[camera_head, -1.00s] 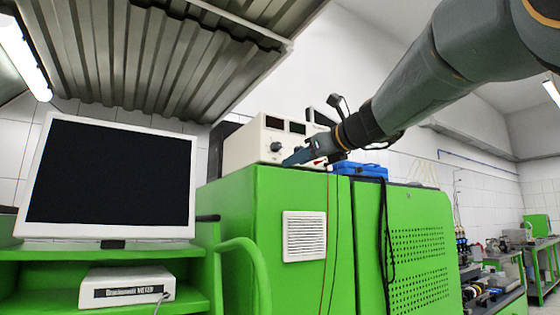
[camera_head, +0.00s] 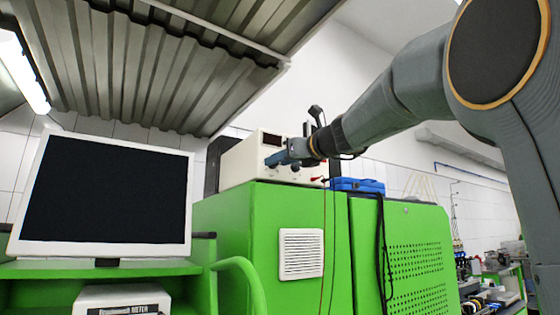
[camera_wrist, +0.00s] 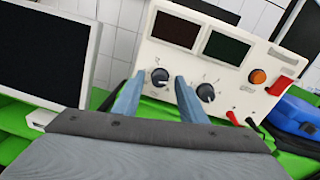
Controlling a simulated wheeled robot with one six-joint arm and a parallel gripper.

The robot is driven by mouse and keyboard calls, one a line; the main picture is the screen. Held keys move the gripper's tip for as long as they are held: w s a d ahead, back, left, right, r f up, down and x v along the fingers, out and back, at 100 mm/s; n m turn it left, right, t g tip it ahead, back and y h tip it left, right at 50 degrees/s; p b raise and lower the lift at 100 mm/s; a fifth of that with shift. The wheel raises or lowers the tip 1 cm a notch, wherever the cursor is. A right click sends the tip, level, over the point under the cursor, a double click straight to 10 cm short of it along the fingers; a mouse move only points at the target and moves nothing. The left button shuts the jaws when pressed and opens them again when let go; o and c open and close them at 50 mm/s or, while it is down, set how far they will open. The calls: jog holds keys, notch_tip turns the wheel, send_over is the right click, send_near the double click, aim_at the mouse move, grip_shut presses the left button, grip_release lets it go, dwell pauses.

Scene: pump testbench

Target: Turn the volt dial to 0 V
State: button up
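The cream power supply (camera_head: 236,166) stands on the green cabinet and also fills the upper right of the wrist view (camera_wrist: 222,75). It has two dark displays and two black dials below them. The left dial (camera_wrist: 160,77) shows between my gripper's fingertips; the right dial (camera_wrist: 205,92) is just right of the right finger. I cannot read which is the volt dial, nor the settings. My gripper (camera_head: 272,160) is at the supply's front, with blue-grey fingers spread open (camera_wrist: 158,78). I cannot tell whether they touch the left dial.
An orange knob (camera_wrist: 257,76) and a red switch (camera_wrist: 280,85) are at the panel's right. Red and black leads (camera_wrist: 240,119) plug in below. A blue case (camera_head: 357,185) lies right of the supply. A monitor (camera_head: 105,195) stands left, with a metal hood (camera_head: 160,65) overhead.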

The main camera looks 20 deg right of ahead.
grip_shut()
